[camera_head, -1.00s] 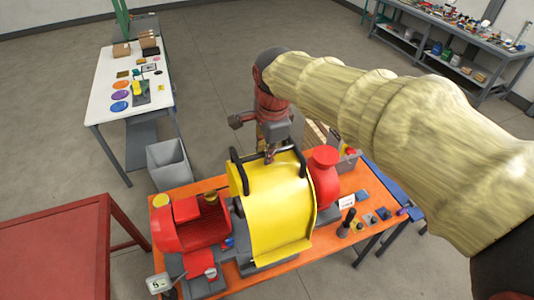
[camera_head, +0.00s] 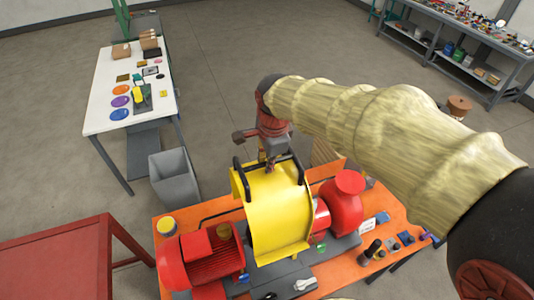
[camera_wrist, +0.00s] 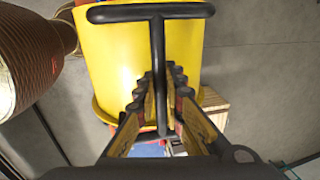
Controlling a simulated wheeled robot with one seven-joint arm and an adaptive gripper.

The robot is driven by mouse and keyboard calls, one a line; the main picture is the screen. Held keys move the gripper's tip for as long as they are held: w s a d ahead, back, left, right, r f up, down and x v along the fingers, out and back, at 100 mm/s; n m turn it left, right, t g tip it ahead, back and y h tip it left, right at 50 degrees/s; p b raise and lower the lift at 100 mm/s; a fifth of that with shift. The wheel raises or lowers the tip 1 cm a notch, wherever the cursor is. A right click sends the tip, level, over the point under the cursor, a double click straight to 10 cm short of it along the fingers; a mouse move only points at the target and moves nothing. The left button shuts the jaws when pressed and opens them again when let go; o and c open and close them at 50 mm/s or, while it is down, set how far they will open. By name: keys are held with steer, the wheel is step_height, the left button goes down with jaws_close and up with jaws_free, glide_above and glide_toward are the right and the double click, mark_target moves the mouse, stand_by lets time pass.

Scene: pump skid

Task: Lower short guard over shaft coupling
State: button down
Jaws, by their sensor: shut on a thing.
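The yellow curved guard (camera_head: 278,212) hangs over the gap between the red motor (camera_head: 205,258) on the left and the red pump (camera_head: 345,205) on the right. It has black handles on its top. My gripper (camera_head: 270,165) is shut on the crossbar between them. In the wrist view my gripper (camera_wrist: 160,105) has its fingers around the black handle bar, with the yellow guard (camera_wrist: 125,55) behind. The shaft coupling is hidden beneath the guard. I cannot tell whether the guard touches the base below.
The skid stands on an orange table (camera_head: 340,272) with small tools and parts along its right side. A grey bin (camera_head: 173,178) and a white table (camera_head: 105,115) are at the left. A red table (camera_head: 50,262) is at the lower left.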

steer(key=shift+w+a+f, duration=0.1)
steer(key=shift+w+f, duration=0.2)
steer(key=shift+f, duration=0.4)
steer(key=shift+s+f, duration=0.15)
steer(key=shift+f, duration=0.45)
step_height(320, 180, down, 3)
steer(key=shift+r+b, duration=0.2)
steer(key=shift+b, duration=0.35)
step_height(320, 180, down, 22)
steer(key=b, duration=1.3)
steer(key=shift+r, duration=0.2)
steer(key=shift+f+b, duration=0.5)
steer(key=shift+b, duration=0.1)
steer(key=c, duration=1.8)
jaws_free()
steer(key=shift+f, duration=0.1)
steer(key=shift+c, duration=0.2)
